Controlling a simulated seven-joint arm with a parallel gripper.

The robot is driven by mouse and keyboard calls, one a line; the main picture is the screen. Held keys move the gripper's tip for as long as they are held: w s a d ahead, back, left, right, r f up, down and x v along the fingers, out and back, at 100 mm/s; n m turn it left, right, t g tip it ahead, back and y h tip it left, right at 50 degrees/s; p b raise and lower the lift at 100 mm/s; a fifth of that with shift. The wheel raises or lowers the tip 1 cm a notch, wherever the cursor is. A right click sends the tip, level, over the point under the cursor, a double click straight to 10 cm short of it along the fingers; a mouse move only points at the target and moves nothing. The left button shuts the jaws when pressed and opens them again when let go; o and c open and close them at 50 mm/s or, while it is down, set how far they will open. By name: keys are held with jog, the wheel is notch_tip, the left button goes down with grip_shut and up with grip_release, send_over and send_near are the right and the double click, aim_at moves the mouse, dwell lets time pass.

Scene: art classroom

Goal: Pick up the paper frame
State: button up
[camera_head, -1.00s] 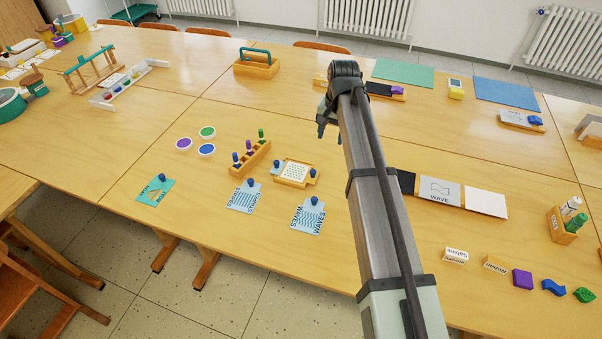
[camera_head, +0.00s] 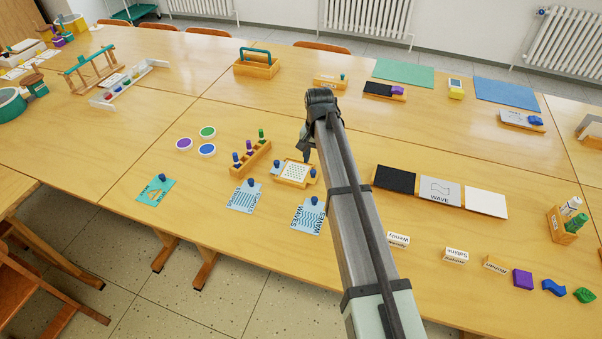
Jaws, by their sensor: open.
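The paper frame (camera_head: 281,180) is a small, shallow wooden frame around a white sheet with a dotted pattern. It lies flat near the middle of the table, with blue knobs at two of its corners. My gripper (camera_head: 305,156) points down over the right back part of the frame and appears above it. The gap between fingertips and frame is hard to judge from this angle. The jaws are open and hold nothing. My arm comes in from the bottom right and leaves most of the frame in view.
A wooden rack (camera_head: 250,160) with colored pegs stands just left of the frame. Blue stencil cards labelled stripes (camera_head: 243,199) and waves (camera_head: 308,217) lie in front. Three paint pots (camera_head: 207,150) sit farther left. A panel row (camera_head: 440,192) lies right of my arm.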

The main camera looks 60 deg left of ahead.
aim_at(313, 171)
jog(key=shift+s+a+f, duration=0.15)
jog(key=shift+s+f, duration=0.05)
jog(key=shift+f, duration=1.15)
jog(key=shift+s+a+f, duration=0.1)
jog(key=shift+s+f, duration=0.05)
jog(key=shift+f, duration=1.15)
jog(key=shift+c, duration=0.4)
grip_shut()
